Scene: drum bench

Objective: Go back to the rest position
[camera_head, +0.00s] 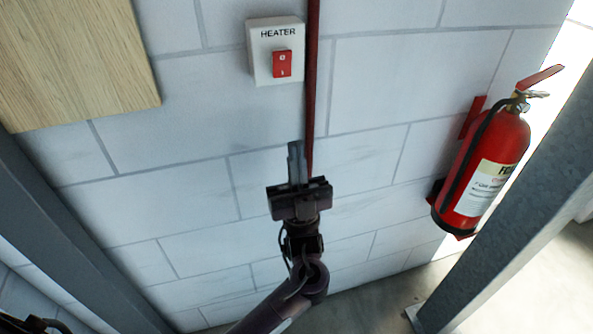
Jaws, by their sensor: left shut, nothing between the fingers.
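My left gripper (297,150) is in the middle of the head view, its fingers pointing up toward the wall. The fingers are closed together with nothing between them. It is below a white switch box (262,72) marked HEATER, which has a red rocker switch (282,64). There is a clear gap in the picture between the fingertips and the box. Its arm comes up from the bottom edge. My right gripper cannot be made out; only a dark piece shows at the bottom left corner.
A red fire extinguisher (484,170) hangs on the white block wall (180,190) at the right. A grey metal post (520,200) stands at the right and another grey beam (70,235) at the left. A wooden panel (75,60) is at top left. A dark red pipe (311,90) runs down the wall.

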